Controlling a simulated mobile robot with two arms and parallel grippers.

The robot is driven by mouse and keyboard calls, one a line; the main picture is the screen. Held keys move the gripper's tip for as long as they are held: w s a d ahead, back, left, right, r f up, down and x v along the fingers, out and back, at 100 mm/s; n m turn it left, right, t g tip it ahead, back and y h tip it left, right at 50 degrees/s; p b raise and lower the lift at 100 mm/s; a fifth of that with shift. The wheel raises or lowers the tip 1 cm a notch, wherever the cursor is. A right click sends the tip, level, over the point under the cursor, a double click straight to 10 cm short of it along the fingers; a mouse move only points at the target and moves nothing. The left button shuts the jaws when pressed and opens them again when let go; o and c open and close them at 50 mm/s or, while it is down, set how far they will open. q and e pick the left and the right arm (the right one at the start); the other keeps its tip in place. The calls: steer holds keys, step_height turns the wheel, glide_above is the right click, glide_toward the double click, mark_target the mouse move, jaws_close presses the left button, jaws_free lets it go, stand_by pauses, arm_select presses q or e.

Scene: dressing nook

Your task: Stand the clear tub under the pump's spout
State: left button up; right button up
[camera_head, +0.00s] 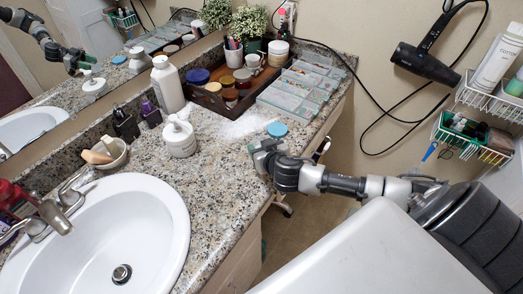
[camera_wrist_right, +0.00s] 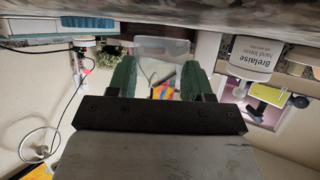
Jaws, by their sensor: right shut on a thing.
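The pump is a white lotion bottle (camera_head: 179,138) standing on the granite counter, right of the sink; it also shows upside down in the right wrist view (camera_wrist_right: 252,58). My right gripper (camera_head: 264,150) is low over the counter's front edge, to the right of the pump and apart from it. In the right wrist view a clear tub (camera_wrist_right: 162,47) shows between the green fingers (camera_wrist_right: 158,80), which are shut on it. In the head view the tub is hard to make out at the gripper. My left gripper is not in view.
A white powdery patch (camera_head: 238,126) lies on the counter. The sink (camera_head: 128,238) is at left, a brown tray (camera_head: 214,98) with jars and a clear organizer (camera_head: 296,88) behind. A hair dryer (camera_head: 424,66) hangs on the wall.

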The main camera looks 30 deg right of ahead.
steer(key=shift+f, duration=0.55)
steer(key=shift+f, duration=0.1)
steer(key=o, duration=0.9)
